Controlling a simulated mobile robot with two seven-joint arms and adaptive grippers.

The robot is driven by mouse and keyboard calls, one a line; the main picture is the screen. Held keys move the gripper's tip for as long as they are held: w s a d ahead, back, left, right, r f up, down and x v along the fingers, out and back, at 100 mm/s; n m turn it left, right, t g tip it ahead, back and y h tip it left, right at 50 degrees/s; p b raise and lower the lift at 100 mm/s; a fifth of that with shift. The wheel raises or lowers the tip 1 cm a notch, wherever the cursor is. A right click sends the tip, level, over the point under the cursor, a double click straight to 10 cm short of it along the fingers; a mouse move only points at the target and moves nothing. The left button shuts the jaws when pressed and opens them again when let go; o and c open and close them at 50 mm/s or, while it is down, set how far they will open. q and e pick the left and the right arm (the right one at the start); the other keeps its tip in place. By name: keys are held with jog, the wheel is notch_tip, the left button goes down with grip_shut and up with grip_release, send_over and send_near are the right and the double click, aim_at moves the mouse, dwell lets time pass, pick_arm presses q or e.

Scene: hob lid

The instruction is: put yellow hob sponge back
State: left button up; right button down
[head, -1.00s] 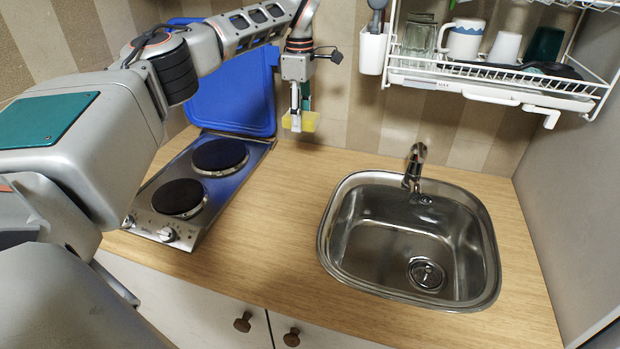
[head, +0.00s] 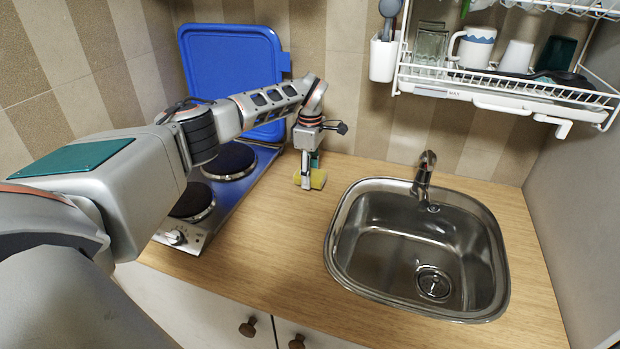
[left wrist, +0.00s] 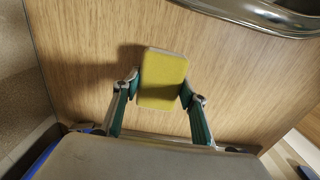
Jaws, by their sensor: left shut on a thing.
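The yellow sponge (head: 318,180) is between the fingers of my left gripper (head: 307,184), low over the wooden counter between the hob and the sink. I cannot tell whether it touches the counter. In the left wrist view the sponge (left wrist: 163,78) shows its broad yellow face, with one green-and-grey finger on each side, shut on it. The two-plate hob (head: 240,195) is left of the gripper, partly hidden by my left arm. Its blue lid (head: 232,65) stands open against the back wall. My right gripper is not in view.
The steel sink (head: 420,250) with its tap (head: 425,170) is set in the counter (head: 285,245) on the right. A white dish rack (head: 500,90) with cups hangs above. The counter in front of the gripper is clear.

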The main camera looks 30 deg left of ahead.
pick_arm(q)
jog(key=shift+f, duration=0.85)
jog(key=shift+f, duration=0.2)
jog(key=o, duration=1.2)
jog(key=shift+c, duration=0.2)
notch_tip(320, 180, up, 12)
jog(key=shift+r+b, duration=0.2)
jog(key=shift+b, duration=0.15)
